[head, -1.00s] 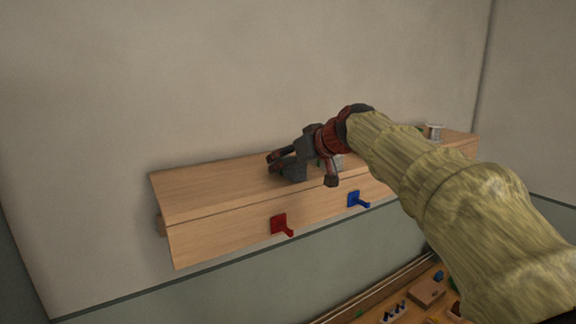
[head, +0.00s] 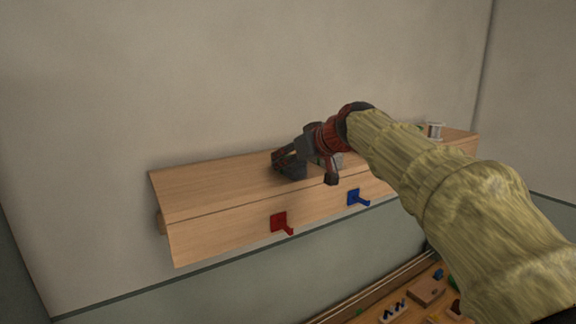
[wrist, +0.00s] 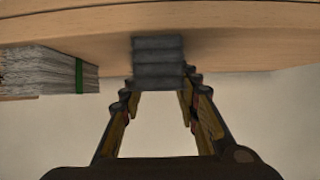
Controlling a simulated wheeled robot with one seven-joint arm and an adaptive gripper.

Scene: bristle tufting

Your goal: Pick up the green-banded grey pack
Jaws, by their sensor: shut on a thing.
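The green-banded grey pack (wrist: 48,72) is on the left in the wrist view, a light grey layered bundle with a green band (wrist: 79,75) near its right end. It lies beside my gripper, apart from the fingers. My gripper (wrist: 158,88) is shut on a dark grey ribbed block (wrist: 158,58), which sits between its fingertips against the wooden shelf. In the head view my gripper (head: 284,160) is over the shelf with the dark block (head: 292,172) at its fingers. The pack is mostly hidden there by my gripper and arm.
The wooden shelf (head: 215,190) is on the wall, its left part clear. A red hook (head: 279,222) and a blue hook (head: 355,197) stick out from its front. A pale item (head: 435,131) stands at its right end. Below is a board with small parts (head: 425,292).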

